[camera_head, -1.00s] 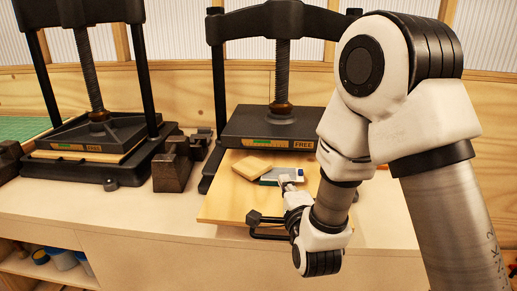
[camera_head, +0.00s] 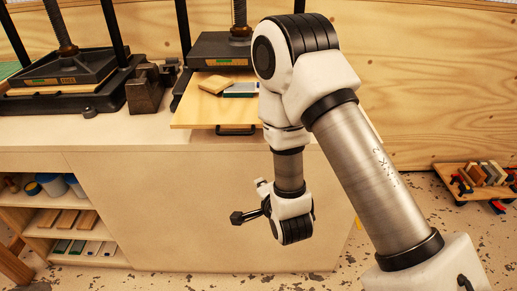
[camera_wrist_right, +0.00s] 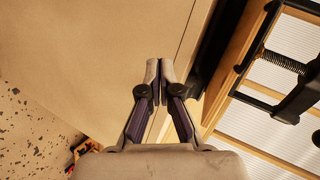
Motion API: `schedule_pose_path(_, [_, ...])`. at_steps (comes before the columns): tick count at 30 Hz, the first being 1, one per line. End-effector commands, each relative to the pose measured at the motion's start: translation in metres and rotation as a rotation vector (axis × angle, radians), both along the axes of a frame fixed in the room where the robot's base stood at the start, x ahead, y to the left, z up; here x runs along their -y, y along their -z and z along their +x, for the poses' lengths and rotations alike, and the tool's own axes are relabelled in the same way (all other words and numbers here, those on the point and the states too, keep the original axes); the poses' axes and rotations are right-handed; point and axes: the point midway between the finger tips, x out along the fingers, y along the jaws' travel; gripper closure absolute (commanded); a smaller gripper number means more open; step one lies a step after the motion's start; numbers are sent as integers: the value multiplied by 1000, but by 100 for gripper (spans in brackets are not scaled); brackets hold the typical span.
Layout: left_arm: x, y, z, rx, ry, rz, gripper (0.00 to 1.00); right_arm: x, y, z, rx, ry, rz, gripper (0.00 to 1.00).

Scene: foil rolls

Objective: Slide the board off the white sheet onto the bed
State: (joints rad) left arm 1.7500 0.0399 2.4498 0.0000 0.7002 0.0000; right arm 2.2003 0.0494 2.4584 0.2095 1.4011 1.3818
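The tan wooden board (camera_head: 216,84) lies on the wide wooden bed (camera_head: 195,114), under the raised plate of the press marked FREE. Close to its right is a flat stack (camera_head: 241,90) with a white and a teal-dark part; whether the board still overlaps it, or which part is the white sheet, I cannot tell. My right gripper (camera_head: 262,187) hangs in front of the cabinet, below and away from the bed. In the wrist view its fingertips (camera_wrist_right: 160,72) meet and hold nothing. My left gripper is not in view.
A second press (camera_head: 62,75) and dark metal blocks (camera_head: 144,92) stand left on the bench. The bed's black handle (camera_head: 236,130) sticks out at the front edge. Cabinet shelves (camera_head: 65,215) are lower left. A low trolley of blocks (camera_head: 478,182) stands right on the speckled floor.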

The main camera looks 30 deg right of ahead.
Motion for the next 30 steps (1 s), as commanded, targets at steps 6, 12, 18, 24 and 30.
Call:
schedule_pose_path(6, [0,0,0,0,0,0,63,-15,121,-73,-421,-197,-150,100])
schedule_pose_path(12, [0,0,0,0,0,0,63,-39,216,-197,-933,-776,-412,100])
schedule_pose_path(18, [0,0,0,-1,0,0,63,-49,230,-252,-1076,-1314,-603,100])
schedule_pose_path(24, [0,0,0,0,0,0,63,-50,230,-257,-1079,-1390,-631,100])
schedule_pose_path(30, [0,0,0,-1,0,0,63,-50,230,-256,-1078,-1386,-632,65])
